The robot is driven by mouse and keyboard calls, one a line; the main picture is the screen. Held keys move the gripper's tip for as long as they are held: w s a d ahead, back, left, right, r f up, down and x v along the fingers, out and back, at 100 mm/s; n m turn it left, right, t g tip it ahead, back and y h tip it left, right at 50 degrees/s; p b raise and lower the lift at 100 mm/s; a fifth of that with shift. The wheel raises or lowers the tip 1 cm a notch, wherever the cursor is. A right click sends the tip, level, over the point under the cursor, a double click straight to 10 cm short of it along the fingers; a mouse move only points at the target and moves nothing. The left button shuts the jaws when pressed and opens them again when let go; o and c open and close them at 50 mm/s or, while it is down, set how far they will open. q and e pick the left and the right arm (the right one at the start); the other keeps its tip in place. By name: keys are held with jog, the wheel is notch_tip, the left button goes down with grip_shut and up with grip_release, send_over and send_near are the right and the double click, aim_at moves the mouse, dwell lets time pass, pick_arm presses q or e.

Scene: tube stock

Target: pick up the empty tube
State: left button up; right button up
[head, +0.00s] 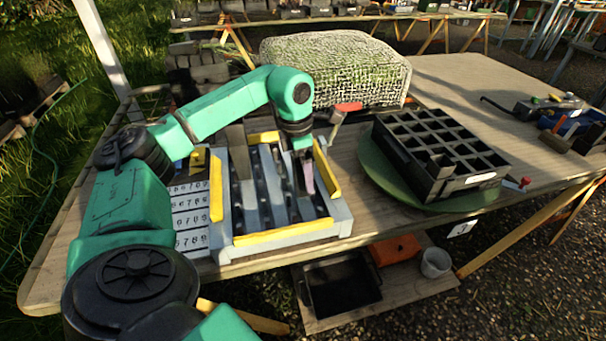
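My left gripper (303,178) points down into a grey-blue rack (341,212) with yellow strips and long slanted channels. The gripper is at the right part of the rack, between two rails. A small pinkish piece (308,177) shows at its fingertips; I cannot tell whether it is a tube or part of the gripper, nor whether the fingers are open or shut. Dark gaps and small dark shapes lie in the channels, and no tube can be made out clearly as empty. My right gripper is not in view.
A black multi-cell tray (470,181) sits on a green round base (375,172) to the right. A red-topped tool (347,107) stands behind the rack. A number card (190,215) lies at its left. A wire-mesh-covered block (335,65) is behind. Bare wood (450,75) lies at the back right.

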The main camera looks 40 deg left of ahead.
pick_arm(q)
jog(key=shift+f, duration=0.1)
jog(key=c, duration=1.4)
